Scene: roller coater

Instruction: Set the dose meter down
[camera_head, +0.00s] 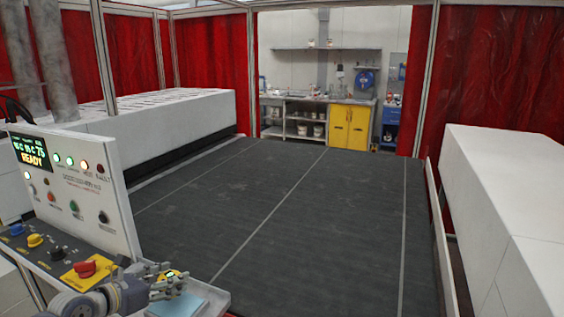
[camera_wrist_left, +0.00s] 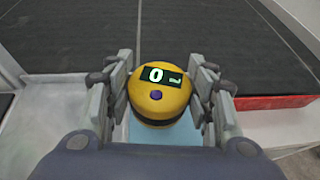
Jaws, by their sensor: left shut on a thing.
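The dose meter (camera_wrist_left: 160,95) is a round yellow device with a dark band, a purple button and a small display with a "0". My left gripper (camera_wrist_left: 163,84) is shut on it, one finger on each side. In the head view the left gripper (camera_head: 172,281) is at the bottom left, with the yellow top of the meter (camera_head: 172,275) showing between its fingers. A light blue pad (camera_head: 183,305) lies below the gripper on a pale shelf (camera_head: 212,296). I cannot tell whether the meter touches the pad. The right gripper is not in view.
A control panel (camera_head: 82,192) with a lit "READY" display stands at the left. A red emergency button (camera_head: 84,268) is close to my left gripper. A yellow cabinet (camera_head: 350,126) and a workbench are at the back.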

